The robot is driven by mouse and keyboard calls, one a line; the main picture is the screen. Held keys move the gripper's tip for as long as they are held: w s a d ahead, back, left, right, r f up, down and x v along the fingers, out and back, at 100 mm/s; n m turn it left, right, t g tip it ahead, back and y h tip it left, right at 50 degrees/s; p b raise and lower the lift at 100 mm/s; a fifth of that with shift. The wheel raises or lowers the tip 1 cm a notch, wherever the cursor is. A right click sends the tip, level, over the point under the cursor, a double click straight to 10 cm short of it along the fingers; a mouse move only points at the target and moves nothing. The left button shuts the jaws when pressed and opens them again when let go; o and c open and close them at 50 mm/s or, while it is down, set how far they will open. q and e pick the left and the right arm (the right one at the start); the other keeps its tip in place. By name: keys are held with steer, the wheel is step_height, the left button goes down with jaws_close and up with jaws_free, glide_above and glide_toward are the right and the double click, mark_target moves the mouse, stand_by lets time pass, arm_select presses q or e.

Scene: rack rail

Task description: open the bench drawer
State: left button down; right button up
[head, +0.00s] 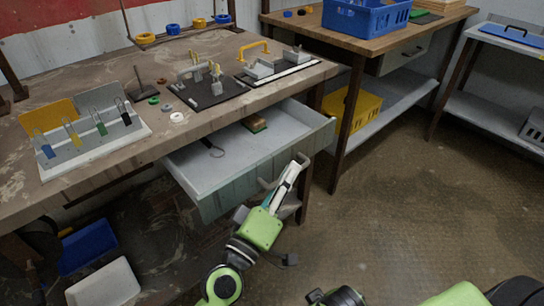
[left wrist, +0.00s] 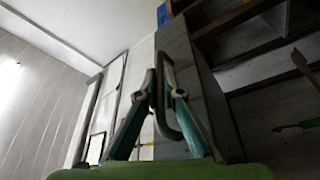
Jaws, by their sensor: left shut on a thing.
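The bench drawer (head: 232,170) is pulled out from under the left workbench (head: 100,170). My left gripper (head: 291,172) is at the drawer's front, shut on the grey bar handle (head: 266,184). In the left wrist view, the fingers (left wrist: 160,85) close together on the handle (left wrist: 186,125), against the grey drawer front (left wrist: 178,60). My right gripper is not in view; only parts of my body show at the bottom right.
The bench top holds a rack with colored clips (head: 85,130), black fixture plates (head: 210,90) and small rings. A second bench (head: 400,40) with a blue crate (head: 365,16) stands behind right, a yellow bin (head: 355,110) below it. Floor to the right is clear.

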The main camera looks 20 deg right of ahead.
arm_select(q)
steer(key=s+d+p, duration=0.1)
steer(key=s+d, duration=0.1)
steer(key=s, duration=0.3)
steer(key=shift+s, duration=0.35)
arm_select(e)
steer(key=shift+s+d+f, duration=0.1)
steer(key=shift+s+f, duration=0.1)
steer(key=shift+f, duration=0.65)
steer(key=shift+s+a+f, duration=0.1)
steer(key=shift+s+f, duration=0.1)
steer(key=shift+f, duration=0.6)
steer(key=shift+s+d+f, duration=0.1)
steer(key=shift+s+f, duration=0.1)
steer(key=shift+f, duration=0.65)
arm_select(q)
steer(key=c, duration=2.4)
jaws_free()
steer(key=shift+c, duration=0.2)
steer(key=v, duration=1.2)
steer(key=shift+f, duration=0.15)
